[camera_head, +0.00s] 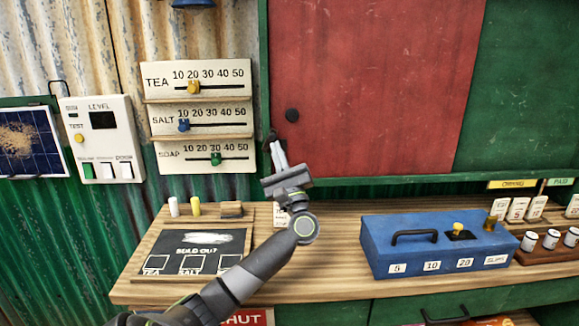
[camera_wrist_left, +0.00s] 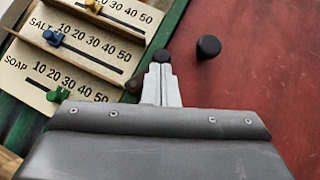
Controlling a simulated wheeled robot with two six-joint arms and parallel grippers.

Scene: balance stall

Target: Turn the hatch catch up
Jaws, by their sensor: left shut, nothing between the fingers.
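The red hatch (camera_head: 375,80) is a flat panel in a green frame, with a round black knob (camera_head: 292,115) near its lower left corner. The knob also shows in the left wrist view (camera_wrist_left: 208,47). A small dark part at the hatch's left edge, seemingly the catch (camera_head: 271,134), lies just above my left fingertips. In the left wrist view dark rounded ends of it (camera_wrist_left: 161,55) show above and left of the fingers; the middle is hidden, so its angle is unclear. My left gripper (camera_head: 275,145) is shut and empty, its tips close to the catch; contact cannot be told.
Left of the hatch is a board with TEA, SALT and SOAP sliders (camera_head: 198,85). Below, the wooden counter (camera_head: 340,283) holds a chalkboard (camera_head: 185,250) and a blue cash box (camera_head: 435,240). A switch panel (camera_head: 103,140) hangs further left.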

